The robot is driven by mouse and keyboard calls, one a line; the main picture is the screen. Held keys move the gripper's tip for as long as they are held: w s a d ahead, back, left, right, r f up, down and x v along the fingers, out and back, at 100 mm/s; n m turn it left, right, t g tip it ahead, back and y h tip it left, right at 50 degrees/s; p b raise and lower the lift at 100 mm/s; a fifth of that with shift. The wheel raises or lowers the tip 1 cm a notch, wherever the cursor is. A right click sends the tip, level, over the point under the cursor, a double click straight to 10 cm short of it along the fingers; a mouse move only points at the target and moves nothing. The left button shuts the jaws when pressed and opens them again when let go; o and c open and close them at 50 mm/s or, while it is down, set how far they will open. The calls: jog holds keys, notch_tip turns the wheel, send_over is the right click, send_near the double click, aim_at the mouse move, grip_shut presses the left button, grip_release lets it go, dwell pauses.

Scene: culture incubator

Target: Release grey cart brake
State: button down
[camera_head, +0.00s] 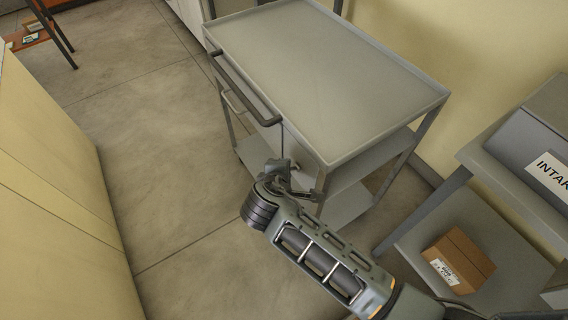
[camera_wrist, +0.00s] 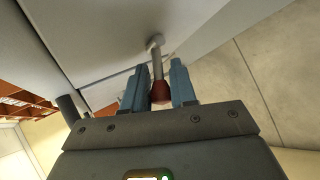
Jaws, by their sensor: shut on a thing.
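The grey cart (camera_head: 320,80) stands in the upper middle of the head view, with a flat rimmed top, lower shelves and a dark push handle (camera_head: 245,88) on its left side. My gripper (camera_head: 296,180) is at the cart's near end, below the top. In the wrist view, a brake lever with a pale stem (camera_wrist: 156,60) and a dark red knob (camera_wrist: 160,92) comes from a grey cart panel (camera_wrist: 110,35). My gripper (camera_wrist: 160,85) has its blue fingers on both sides of the knob and is shut on it. My arm hides most of the lever in the head view.
A grey shelf unit (camera_head: 505,150) with a box labelled "INTAK" stands at right; a cardboard box (camera_head: 458,262) lies on its lower level. A cream cabinet (camera_head: 50,200) is at left. Floor (camera_head: 150,130) between cabinet and cart is clear. A wall is behind the cart.

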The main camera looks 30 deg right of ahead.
dwell(0.4)
jog(key=c, duration=1.3)
grip_release()
jog(key=shift+o, duration=0.2)
jog(key=shift+r, duration=0.1)
jog(key=v, duration=0.7)
jog(key=shift+s+r, duration=0.25)
jog(key=shift+r, duration=0.05)
